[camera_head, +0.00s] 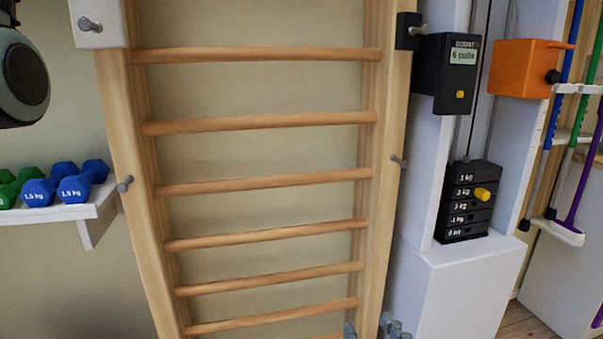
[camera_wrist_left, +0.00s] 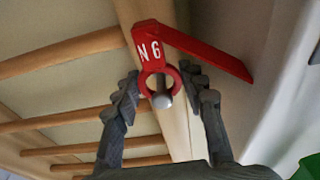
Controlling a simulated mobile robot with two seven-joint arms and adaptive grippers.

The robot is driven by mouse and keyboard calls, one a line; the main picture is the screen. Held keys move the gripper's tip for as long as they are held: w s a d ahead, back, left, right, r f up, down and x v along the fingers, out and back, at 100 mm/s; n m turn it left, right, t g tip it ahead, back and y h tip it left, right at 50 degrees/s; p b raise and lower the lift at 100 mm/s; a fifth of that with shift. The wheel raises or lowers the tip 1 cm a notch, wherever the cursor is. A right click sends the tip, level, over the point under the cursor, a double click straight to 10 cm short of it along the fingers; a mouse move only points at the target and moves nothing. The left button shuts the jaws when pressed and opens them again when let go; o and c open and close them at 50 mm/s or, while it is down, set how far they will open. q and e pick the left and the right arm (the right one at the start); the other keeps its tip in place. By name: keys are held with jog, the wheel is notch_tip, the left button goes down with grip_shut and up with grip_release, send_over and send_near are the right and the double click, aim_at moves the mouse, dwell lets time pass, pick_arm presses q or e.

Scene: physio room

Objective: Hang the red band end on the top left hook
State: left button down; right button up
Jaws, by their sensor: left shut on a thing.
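The red band end (camera_wrist_left: 160,60), marked N6, is a red ring with a flat red strip running right. In the left wrist view it sits between the fingers of my left gripper (camera_wrist_left: 160,98), which is shut on it. A rounded grey metal tip (camera_wrist_left: 163,101) shows at the ring's lower edge; I cannot tell whether the ring is around it. The top left hook (camera_head: 90,25) is a metal peg on a white block, bare in the head view. My right gripper (camera_head: 371,331) shows its fingertips, apart and empty, at the bottom edge. The left gripper and band are out of the head view.
Wooden wall bars (camera_head: 256,122) fill the middle. Metal pegs stick out at mid left (camera_head: 125,184), mid right (camera_head: 399,162) and top right (camera_head: 418,30). A shelf (camera_head: 90,213) with dumbbells stands left. A white weight machine (camera_head: 455,285) stands right.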

pick_arm(q)
jog(key=c, duration=0.8)
grip_release()
jog(key=shift+o, duration=0.8)
